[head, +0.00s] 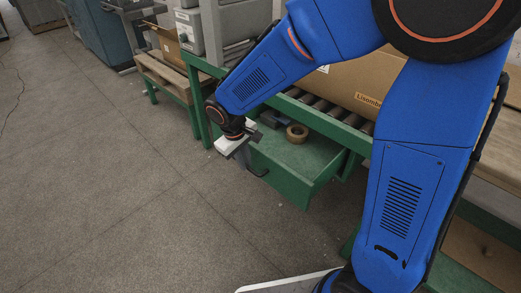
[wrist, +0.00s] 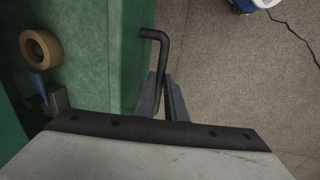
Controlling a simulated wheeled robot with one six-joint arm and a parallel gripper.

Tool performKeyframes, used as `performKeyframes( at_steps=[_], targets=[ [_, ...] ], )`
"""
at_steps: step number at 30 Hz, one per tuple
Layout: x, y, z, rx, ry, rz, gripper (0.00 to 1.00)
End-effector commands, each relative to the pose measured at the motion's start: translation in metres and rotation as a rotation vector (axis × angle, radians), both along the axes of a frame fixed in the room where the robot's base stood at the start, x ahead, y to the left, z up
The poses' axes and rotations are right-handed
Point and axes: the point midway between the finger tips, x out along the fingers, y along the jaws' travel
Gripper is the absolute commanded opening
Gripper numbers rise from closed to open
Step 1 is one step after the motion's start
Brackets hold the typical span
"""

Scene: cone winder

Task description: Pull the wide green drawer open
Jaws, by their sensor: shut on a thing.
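The wide green drawer (head: 282,187) stands pulled out from under the green roller bench in the head view. Its open inside and front panel (wrist: 130,55) show in the wrist view. A dark bent bar handle (wrist: 155,36) runs along the front panel. My gripper (wrist: 172,98) is shut on this handle, with a finger on either side of it. In the head view my gripper (head: 246,158) is at the drawer's front, and its fingers are partly hidden by its own body.
A roll of brown tape (head: 297,132) lies in the drawer. A cardboard box (head: 345,85) sits on the rollers above. A small wooden-topped table (head: 165,75) stands to the left. The grey floor (head: 110,190) before the drawer is clear.

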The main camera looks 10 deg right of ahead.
Motion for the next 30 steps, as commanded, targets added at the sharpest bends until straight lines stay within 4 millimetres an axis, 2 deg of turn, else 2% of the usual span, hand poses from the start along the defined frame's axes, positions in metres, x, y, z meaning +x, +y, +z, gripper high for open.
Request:
performKeyframes(
  at_steps=[1, 6, 15, 21, 30],
  targets=[
    [-0.009, 0.013, 0.001, 0.0, 0.0, 0.007, 0.0],
    [-0.032, 0.046, 0.0, 0.001, -0.001, 0.005, 0.0],
    [-0.061, 0.085, 0.0, 0.001, -0.001, 0.002, 0.0],
    [-0.069, 0.096, 0.001, 0.001, -0.001, 0.001, 0.0],
    [-0.071, 0.099, 0.001, 0.001, -0.002, -0.001, 0.0]
  ],
)
